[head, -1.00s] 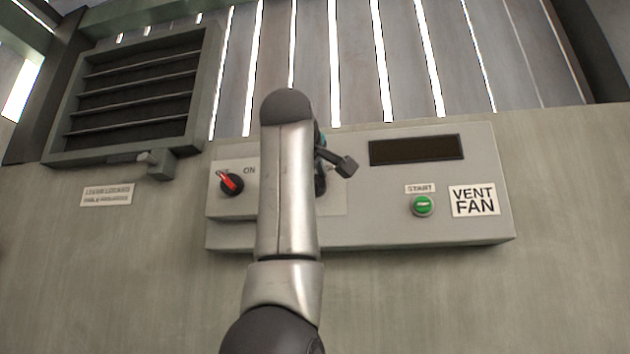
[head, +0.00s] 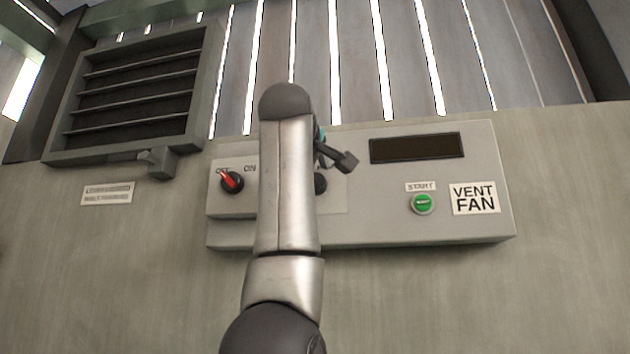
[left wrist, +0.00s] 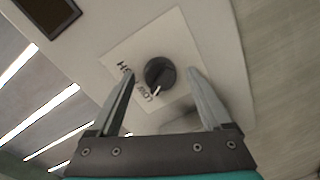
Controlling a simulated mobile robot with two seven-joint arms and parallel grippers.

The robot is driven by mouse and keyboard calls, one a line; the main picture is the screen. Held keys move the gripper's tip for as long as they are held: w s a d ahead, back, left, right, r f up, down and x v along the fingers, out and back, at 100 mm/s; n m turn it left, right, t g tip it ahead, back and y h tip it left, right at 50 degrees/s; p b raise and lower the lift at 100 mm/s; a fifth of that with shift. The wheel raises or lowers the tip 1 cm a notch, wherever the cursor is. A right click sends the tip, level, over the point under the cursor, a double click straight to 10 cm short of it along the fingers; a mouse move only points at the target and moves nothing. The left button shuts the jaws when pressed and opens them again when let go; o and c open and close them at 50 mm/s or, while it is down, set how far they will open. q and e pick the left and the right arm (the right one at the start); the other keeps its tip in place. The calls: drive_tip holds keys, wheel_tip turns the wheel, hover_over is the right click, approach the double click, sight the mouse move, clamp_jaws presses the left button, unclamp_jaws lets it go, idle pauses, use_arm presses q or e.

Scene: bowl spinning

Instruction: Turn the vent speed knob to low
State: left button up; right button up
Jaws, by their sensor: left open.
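The vent speed knob is a round black dial; in the left wrist view the knob (left wrist: 160,72) sits on a pale plate, its white pointer mark by the lettering, near the word LOW. In the head view only a dark edge of the knob (head: 320,184) shows beside my arm, which hides the rest. My left gripper (left wrist: 162,78) is open, its two fingers on either side of the knob with gaps between; I cannot tell its exact depth. In the head view one finger of the left gripper (head: 343,160) shows past the arm. My right gripper is not in view.
The grey control panel (head: 400,230) carries a red-and-black on/off switch (head: 231,182), a green START button (head: 423,204), a dark display (head: 416,148) and a VENT FAN label (head: 475,198). A louvred vent (head: 135,95) is at upper left. The wall below the panel is bare.

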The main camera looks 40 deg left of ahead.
use_arm(q)
drive_tip(key=f+b+v, duration=0.1)
drive_tip(key=b+v, duration=0.4)
drive_tip(key=v, duration=0.9)
drive_tip(key=shift+s+d+r, duration=0.2)
drive_tip(key=shift+s+r, duration=0.1)
drive_tip(key=shift+r, duration=0.15)
